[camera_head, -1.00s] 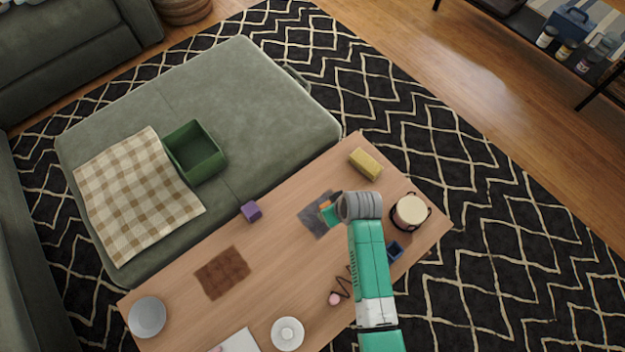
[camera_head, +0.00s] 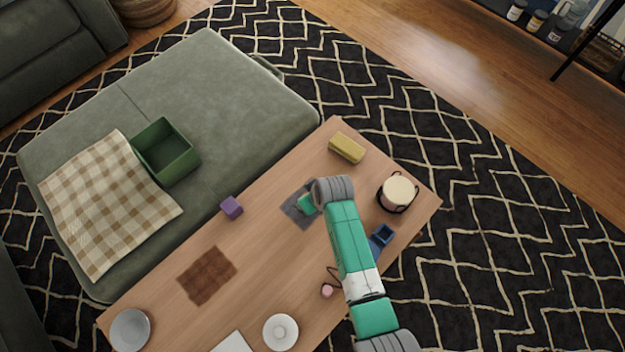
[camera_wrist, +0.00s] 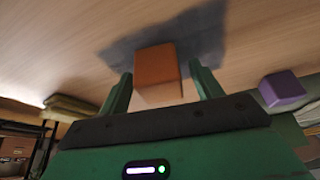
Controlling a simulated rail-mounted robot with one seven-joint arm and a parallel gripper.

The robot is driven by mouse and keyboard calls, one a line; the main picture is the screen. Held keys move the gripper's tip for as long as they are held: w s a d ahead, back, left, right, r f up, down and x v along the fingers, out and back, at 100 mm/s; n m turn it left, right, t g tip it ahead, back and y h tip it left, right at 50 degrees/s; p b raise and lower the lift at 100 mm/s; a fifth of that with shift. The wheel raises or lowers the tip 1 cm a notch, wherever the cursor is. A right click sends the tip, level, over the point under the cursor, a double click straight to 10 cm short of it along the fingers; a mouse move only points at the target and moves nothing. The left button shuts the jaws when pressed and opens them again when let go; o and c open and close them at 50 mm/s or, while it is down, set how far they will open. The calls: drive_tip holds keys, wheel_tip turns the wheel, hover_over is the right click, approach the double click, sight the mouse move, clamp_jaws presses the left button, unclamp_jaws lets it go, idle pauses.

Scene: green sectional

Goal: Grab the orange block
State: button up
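The orange block (camera_wrist: 157,68) stands on the grey cloth patch (camera_wrist: 205,32) in the wrist view. My gripper (camera_wrist: 161,72) is open, with one green finger on each side of the block. Gaps show between the block and both fingers, so it is not clamped. In the head view my gripper (camera_head: 307,204) is over the grey patch (camera_head: 293,210) on the wooden table, partly covered by my wrist. The orange block is hidden there.
A purple block (camera_head: 231,208) lies at the table's sofa-side edge. A yellow block (camera_head: 346,147), a pale lidded pot (camera_head: 397,193) and a blue container (camera_head: 383,235) are nearby. A brown mat (camera_head: 207,274) and a white dish (camera_head: 281,332) lie toward the near end.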

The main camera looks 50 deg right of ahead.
drive_tip(key=c, duration=0.9)
wheel_tip(320, 180, up, 10)
drive_tip(key=p, duration=0.5)
